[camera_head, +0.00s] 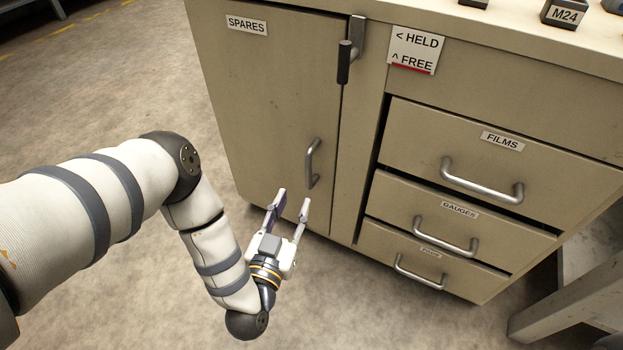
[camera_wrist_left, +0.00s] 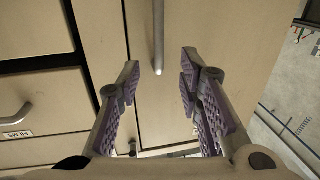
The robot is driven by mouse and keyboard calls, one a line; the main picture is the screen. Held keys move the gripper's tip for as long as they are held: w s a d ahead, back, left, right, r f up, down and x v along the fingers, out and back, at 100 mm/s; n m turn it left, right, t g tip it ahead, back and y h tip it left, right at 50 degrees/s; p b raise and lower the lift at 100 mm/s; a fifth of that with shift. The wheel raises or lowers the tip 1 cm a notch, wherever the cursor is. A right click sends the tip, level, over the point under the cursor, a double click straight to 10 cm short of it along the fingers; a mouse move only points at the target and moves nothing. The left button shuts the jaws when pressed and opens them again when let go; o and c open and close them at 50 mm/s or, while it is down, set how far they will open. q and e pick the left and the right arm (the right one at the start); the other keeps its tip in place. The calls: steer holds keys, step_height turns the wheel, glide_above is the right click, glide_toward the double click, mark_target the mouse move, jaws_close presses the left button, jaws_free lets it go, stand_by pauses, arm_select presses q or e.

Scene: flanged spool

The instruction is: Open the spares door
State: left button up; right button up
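The spares door (camera_head: 270,85) is the tall beige panel on the cabinet's left, labelled SPARES, and looks shut. Its vertical bar handle (camera_head: 312,163) is low on its right side. My left gripper (camera_head: 293,198) is open and empty, just below and in front of the handle. In the left wrist view the handle (camera_wrist_left: 158,38) lies ahead, roughly between the spread fingers (camera_wrist_left: 160,82). My right gripper is out of view.
Right of the door are the drawers FILMS (camera_head: 470,150), GAUGES (camera_head: 455,225) and a lower one, with protruding handles. Small dark blocks (camera_head: 565,13) stand on the cabinet top. A grey bench frame (camera_head: 575,300) is at lower right. The floor left of the cabinet is clear.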

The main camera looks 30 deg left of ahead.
mark_target(307, 170)
arm_select(q)
steer(key=w+b, duration=0.1)
steer(key=w, duration=0.2)
steer(key=w+a+b, duration=0.1)
steer(key=w, duration=0.6)
steer(key=shift+w+a+b, duration=0.25)
steer(key=shift+a+b, duration=0.1)
steer(key=shift+b, duration=0.05)
steer(key=shift+w+r, duration=0.15)
steer(key=shift+w, duration=0.2)
jaws_close()
